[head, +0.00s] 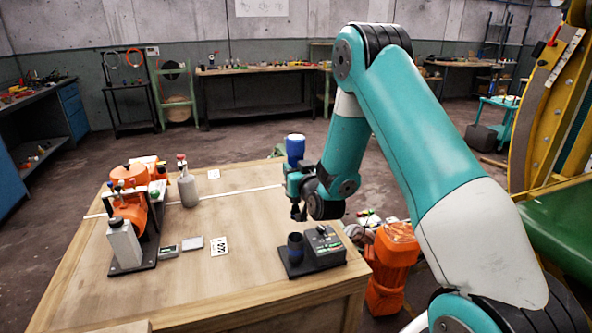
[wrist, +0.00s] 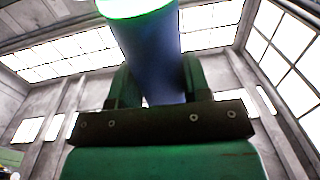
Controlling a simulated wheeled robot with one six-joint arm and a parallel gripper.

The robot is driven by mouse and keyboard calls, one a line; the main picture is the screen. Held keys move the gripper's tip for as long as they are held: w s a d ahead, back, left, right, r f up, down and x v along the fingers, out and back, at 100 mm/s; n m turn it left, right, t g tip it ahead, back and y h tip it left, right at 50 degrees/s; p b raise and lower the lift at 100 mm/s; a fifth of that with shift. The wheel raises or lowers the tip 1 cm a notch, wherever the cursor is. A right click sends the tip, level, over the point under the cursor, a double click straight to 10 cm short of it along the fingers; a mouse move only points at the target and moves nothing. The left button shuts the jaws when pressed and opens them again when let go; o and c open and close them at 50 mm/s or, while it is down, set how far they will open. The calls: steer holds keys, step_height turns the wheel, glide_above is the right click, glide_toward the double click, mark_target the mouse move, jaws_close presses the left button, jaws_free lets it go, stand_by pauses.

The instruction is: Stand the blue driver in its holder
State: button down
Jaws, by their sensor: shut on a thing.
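In the wrist view the driver (wrist: 150,55) sits between the two fingers of my gripper (wrist: 157,85), with a green-lit end at the top of the picture. The holder (head: 296,246) is a dark cup on a black base near the table's right front edge. My gripper holds the driver above the table, higher in the picture than the holder and apart from it.
A dark box (head: 324,240) stands beside the cup on the same base.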

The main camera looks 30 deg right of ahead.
steer(key=shift+f+b, duration=7.4)
steer(key=shift+f, duration=0.7)
steer(key=c, duration=0.6)
jaws_free()
steer(key=shift+o, duration=0.5)
steer(key=shift+f, duration=0.15)
steer(key=shift+s, duration=0.1)
